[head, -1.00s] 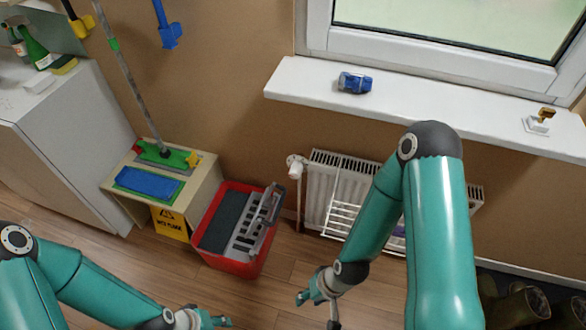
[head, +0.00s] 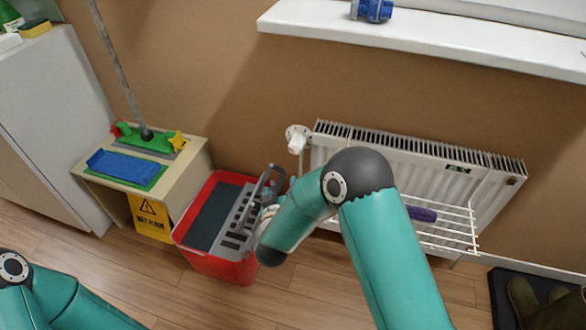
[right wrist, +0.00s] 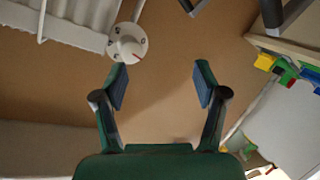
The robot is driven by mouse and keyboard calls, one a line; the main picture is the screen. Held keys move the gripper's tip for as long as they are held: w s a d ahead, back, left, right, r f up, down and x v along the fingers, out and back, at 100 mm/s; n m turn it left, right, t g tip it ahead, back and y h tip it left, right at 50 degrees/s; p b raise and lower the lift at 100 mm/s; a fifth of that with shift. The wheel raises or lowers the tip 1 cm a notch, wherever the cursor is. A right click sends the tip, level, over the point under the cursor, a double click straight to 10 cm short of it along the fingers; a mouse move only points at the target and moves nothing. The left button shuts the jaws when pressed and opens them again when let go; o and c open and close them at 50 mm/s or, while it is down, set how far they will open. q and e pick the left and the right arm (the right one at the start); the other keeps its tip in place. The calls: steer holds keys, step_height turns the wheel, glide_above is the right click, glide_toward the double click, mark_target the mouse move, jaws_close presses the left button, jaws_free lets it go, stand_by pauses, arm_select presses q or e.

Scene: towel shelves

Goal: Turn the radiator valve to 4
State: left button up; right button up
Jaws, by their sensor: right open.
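The white radiator valve (head: 297,142) sticks out from the wall at the left end of the radiator (head: 345,150). In the right wrist view the valve's round face (right wrist: 127,43) shows a red mark at its lower right and small dark marks around the knob, too small to read. My right gripper (right wrist: 160,84) is open and empty. In that view the valve lies beyond its left fingertip, apart from it and off the centre of the jaws. In the head view my right forearm largely hides this gripper. My left gripper is outside the head view.
A red mop bucket (head: 215,262) with a grey wringer stands below and left of the valve. A wire rack (head: 450,236) hangs on the radiator's front. The windowsill (head: 420,38) juts out above. Bare wall lies left of the valve.

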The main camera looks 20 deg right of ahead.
mark_target(293, 149)
arm_select(q)
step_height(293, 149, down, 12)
steer(key=b, duration=0.9)
arm_select(e)
steer(key=w+d+h, duration=0.1)
steer(key=w+d, duration=0.2)
steer(key=w, duration=0.1)
steer(key=w+d+r+h, duration=0.1)
steer(key=w+d+h, duration=0.1)
steer(key=w, duration=0.3)
steer(key=w+d+r+t+h, duration=0.1)
steer(key=w+d+h, duration=0.1)
steer(key=w, duration=0.3)
steer(key=shift+w+d+m, duration=0.1)
steer(key=shift+d+m, duration=0.2)
steer(key=shift+d, duration=0.55)
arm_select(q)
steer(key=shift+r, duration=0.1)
